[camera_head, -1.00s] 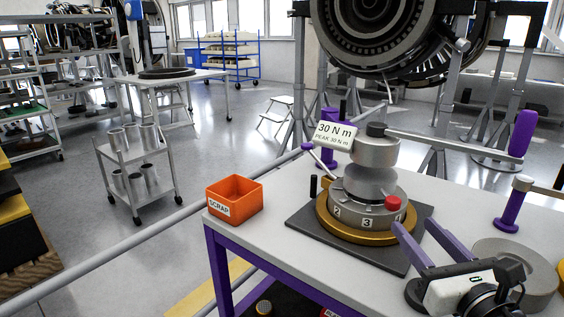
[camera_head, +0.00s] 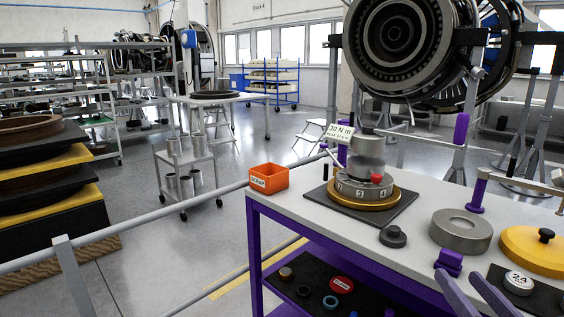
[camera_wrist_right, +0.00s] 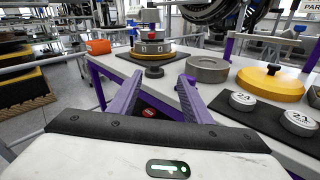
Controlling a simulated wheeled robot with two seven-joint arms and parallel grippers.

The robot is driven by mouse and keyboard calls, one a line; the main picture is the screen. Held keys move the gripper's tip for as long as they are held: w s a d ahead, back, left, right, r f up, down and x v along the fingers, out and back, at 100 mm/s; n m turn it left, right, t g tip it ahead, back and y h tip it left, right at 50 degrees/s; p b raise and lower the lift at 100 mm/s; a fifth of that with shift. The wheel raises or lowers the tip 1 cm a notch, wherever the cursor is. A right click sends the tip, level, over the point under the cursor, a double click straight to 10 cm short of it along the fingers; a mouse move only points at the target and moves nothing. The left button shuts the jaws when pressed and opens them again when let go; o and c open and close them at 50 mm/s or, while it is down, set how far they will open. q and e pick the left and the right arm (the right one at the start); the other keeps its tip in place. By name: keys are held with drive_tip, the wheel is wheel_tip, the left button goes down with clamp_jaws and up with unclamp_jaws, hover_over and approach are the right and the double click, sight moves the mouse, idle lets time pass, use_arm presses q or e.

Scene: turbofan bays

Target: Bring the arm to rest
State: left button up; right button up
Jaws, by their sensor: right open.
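My right gripper (camera_head: 461,274) shows at the bottom right of the head view, near the front edge of the workbench (camera_head: 290,205). Its two purple fingers are apart with nothing between them; they also show in the right wrist view (camera_wrist_right: 160,80). The grey numbered fixture (camera_head: 366,160) with a red knob (camera_head: 376,178) stands on a gold ring and dark mat, clear of the fingers. A sign (camera_head: 339,132) beside it reads 30 N m. My left gripper is not in view.
An orange scrap bin (camera_head: 268,178) sits at the bench's left corner. A dark knob (camera_head: 393,236), a grey ring (camera_head: 461,231) and a yellow disc (camera_head: 538,250) lie on the bench. A rail (camera_head: 140,232) runs along the left. An engine (camera_head: 410,45) hangs behind.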

drive_tip(key=s+a+f+m+g, duration=0.1)
drive_tip(key=s+f+m+g, duration=0.15)
drive_tip(key=f+m, duration=0.55)
drive_tip(key=s+a+f+m+g, duration=0.1)
drive_tip(key=f+m+g, duration=0.25)
drive_tip(key=f, duration=0.85)
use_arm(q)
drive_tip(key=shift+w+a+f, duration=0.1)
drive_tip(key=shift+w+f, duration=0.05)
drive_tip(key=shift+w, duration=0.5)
use_arm(e)
drive_tip(key=s+a+f+m+g+y, duration=0.2)
drive_tip(key=s+a+f+m+y, duration=0.2)
drive_tip(key=s+a+f+m, duration=0.8)
drive_tip(key=a+f+m, duration=0.4)
drive_tip(key=f+m, duration=0.1)
drive_tip(key=m, duration=0.2)
drive_tip(key=shift+s+a+g, duration=0.15)
drive_tip(key=shift+a+g, duration=0.05)
drive_tip(key=shift+g, duration=0.2)
